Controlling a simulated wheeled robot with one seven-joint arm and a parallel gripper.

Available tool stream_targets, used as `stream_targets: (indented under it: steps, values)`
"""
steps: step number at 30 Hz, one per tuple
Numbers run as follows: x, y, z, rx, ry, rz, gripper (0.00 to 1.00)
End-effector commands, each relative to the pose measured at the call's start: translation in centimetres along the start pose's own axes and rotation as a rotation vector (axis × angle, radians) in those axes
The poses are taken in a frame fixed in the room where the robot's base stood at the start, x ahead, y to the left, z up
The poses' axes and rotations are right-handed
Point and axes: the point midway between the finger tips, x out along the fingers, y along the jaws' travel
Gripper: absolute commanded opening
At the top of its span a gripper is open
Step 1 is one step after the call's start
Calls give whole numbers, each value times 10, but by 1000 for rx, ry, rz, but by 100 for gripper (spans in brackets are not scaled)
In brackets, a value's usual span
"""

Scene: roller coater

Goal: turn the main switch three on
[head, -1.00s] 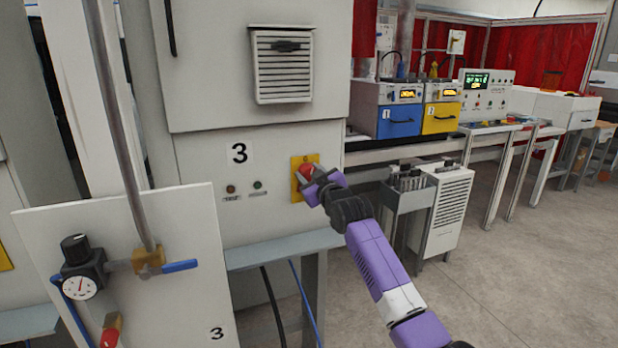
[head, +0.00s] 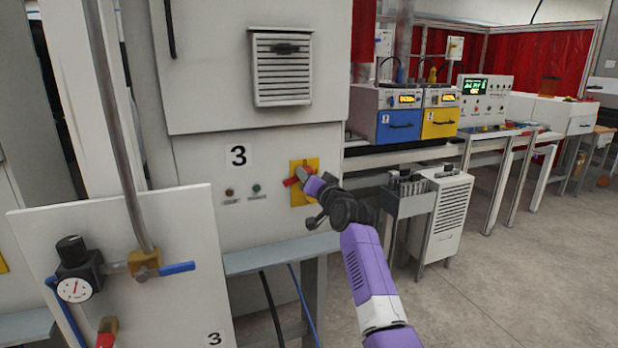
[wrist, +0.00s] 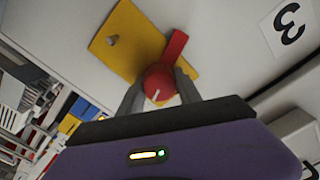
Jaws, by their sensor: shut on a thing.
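The main switch is a red rotary handle (head: 291,181) on a yellow plate (head: 297,197), on the cabinet front marked 3. In the wrist view the red handle (wrist: 160,80) has a round knob with a white mark and a lever pointing away from my gripper, across the yellow plate (wrist: 125,45). My gripper (head: 303,176) is at the plate. In the wrist view my gripper (wrist: 160,92) has one grey finger on each side of the red knob and is shut on it. In the head view my gripper hides part of the handle.
A grey ledge (head: 280,252) runs below. Open floor lies right.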

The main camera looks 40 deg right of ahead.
Motion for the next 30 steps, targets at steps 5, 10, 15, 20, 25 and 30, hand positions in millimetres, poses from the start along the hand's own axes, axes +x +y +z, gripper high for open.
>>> stream_targets:
  steps: [5,10,15,20,25,30]
  values:
    - [0,0,0,140,-2,0,0]
    - [0,0,0,243,-2,1,0]
    - [0,1,1,312,-2,1,0]
    - [0,1,1,346,-2,1,0]
    - [0,2,1,360,-2,1,0]
    - [0,2,1,361,-2,1,0]
